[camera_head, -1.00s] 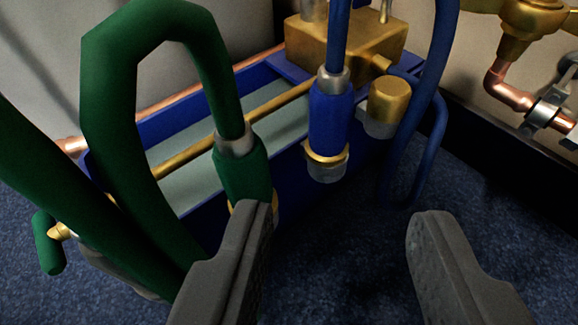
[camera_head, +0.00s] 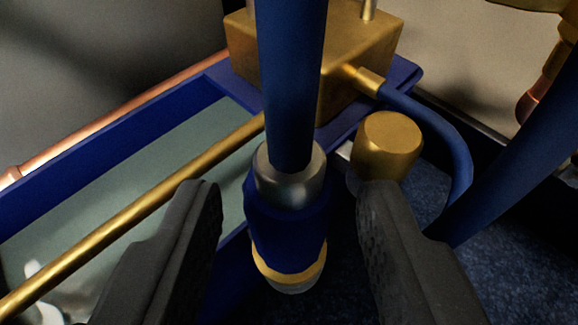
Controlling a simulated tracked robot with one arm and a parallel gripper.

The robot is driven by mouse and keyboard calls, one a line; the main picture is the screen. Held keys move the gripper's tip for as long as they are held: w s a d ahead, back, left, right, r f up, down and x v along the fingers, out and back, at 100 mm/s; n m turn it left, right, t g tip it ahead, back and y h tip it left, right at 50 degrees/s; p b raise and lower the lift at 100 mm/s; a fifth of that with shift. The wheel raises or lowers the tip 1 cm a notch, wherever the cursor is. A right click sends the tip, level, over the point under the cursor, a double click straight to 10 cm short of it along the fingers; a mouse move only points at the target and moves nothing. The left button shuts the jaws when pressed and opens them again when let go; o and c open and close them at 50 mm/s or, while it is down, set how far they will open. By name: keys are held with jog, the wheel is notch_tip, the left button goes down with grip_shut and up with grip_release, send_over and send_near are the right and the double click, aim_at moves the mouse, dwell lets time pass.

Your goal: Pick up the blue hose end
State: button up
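The blue hose end (camera_head: 287,225) hangs upright in the middle of the view. It has a silver collar at the top, a blue sleeve and a brass ring near its lower tip. The blue hose (camera_head: 292,85) rises from it out of the top of the picture. My gripper (camera_head: 285,205) is open, with one dark finger on each side of the hose end. A gap shows between the hose end and each finger, so neither appears to touch it.
A blue-framed tray (camera_head: 80,155) with a brass rod (camera_head: 130,215) lies at left. A brass block (camera_head: 345,50) stands behind, and a brass cap (camera_head: 388,145) sits close behind the right finger. A blue hose loop (camera_head: 445,140) curves at right.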

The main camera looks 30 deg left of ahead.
jog(key=shift+x, duration=0.75)
grip_shut()
jog(key=shift+r, duration=0.1)
notch_tip(320, 180, up, 10)
jog(key=p, duration=0.3)
notch_tip(320, 180, up, 4)
jog(key=p, duration=0.2)
send_over(288, 277)
jog(key=shift+r, duration=0.15)
dwell(0.7)
